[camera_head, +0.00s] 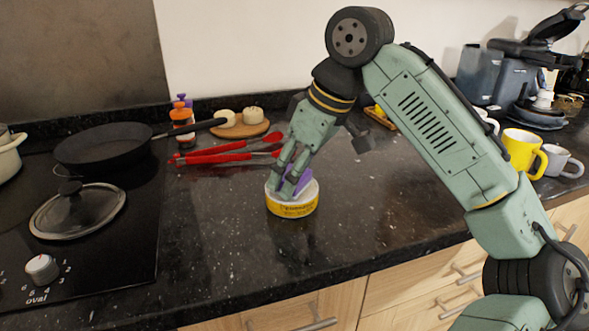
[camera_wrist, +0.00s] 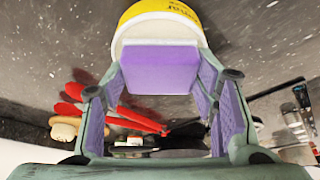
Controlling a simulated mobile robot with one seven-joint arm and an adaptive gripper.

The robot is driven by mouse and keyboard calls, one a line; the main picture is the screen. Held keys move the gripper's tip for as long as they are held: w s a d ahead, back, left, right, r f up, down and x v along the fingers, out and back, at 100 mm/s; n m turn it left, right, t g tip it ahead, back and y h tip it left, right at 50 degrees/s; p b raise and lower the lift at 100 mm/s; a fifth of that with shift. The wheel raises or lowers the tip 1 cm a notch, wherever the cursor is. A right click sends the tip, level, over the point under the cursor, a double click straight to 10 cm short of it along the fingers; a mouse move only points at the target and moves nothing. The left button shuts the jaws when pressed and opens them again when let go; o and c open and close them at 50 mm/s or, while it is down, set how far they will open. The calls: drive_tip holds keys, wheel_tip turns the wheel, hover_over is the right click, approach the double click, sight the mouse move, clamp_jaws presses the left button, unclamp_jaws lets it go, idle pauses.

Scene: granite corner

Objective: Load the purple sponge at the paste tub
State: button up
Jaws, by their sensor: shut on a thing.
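The purple sponge (camera_wrist: 160,69) is between the two fingers of my gripper (camera_wrist: 163,85) in the wrist view. My gripper is shut on it. The paste tub (camera_head: 292,209) is a low yellow and white tub on the dark counter. In the head view my gripper (camera_head: 287,187) points down into the top of the tub, with a bit of the purple sponge (camera_head: 304,178) showing beside the fingers. In the wrist view the sponge overlaps the white top of the tub (camera_wrist: 160,36). I cannot tell whether the sponge touches the paste.
Red tongs (camera_head: 225,153) lie behind the tub. A wooden board (camera_head: 240,129), a spice bottle (camera_head: 182,123) and a black pan (camera_head: 104,150) stand further back. A glass lid (camera_head: 77,211) lies on the hob at left. Mugs (camera_head: 522,152) stand at right. The counter front is clear.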

idle(0.4)
wheel_tip(320, 180, up, 7)
drive_tip(key=p, duration=0.7)
drive_tip(key=shift+f, duration=0.1)
idle(0.5)
